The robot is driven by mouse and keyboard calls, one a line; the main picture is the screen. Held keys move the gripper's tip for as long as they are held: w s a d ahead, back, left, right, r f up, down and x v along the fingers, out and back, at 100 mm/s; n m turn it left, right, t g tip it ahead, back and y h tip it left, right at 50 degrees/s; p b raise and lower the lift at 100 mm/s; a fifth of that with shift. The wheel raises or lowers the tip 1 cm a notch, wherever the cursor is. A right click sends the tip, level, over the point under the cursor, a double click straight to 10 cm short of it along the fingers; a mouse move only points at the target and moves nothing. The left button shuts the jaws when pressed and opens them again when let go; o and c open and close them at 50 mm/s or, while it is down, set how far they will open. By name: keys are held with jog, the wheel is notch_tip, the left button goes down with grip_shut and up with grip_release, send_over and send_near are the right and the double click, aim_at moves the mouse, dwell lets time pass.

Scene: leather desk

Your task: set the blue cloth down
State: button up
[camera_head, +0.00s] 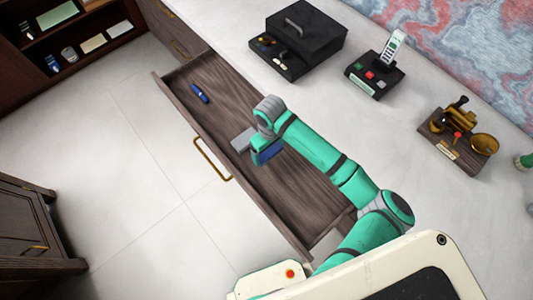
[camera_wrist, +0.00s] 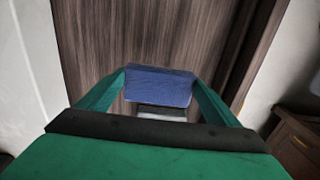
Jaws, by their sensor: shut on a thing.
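The blue cloth (camera_wrist: 160,86) is a small, flat folded piece held between the two fingers of my gripper (camera_wrist: 160,90) in the wrist view. In the head view my gripper (camera_head: 262,146) is over the open wooden drawer (camera_head: 310,190), with the blue cloth (camera_head: 268,153) showing at its lower side. A grey flat item (camera_head: 242,141) lies in the drawer just left of my gripper. A pale item (camera_wrist: 161,111) also shows below the cloth in the wrist view. I cannot tell whether the cloth touches the drawer floor.
A small blue object (camera_head: 199,93) lies at the drawer's far end. The drawer's front has a brass handle (camera_head: 212,160). On the desk are a black box (camera_head: 298,38), a black phone stand (camera_head: 375,78) and a wooden stand with brass pieces (camera_head: 458,140). Much of the drawer floor is bare.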

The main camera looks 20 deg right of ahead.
aim_at(268, 151)
jog(key=shift+w+a+f, duration=0.2)
jog(key=shift+w+f, duration=0.15)
jog(key=shift+f, duration=1.55)
jog(key=shift+f, duration=0.15)
jog(key=o, duration=0.9)
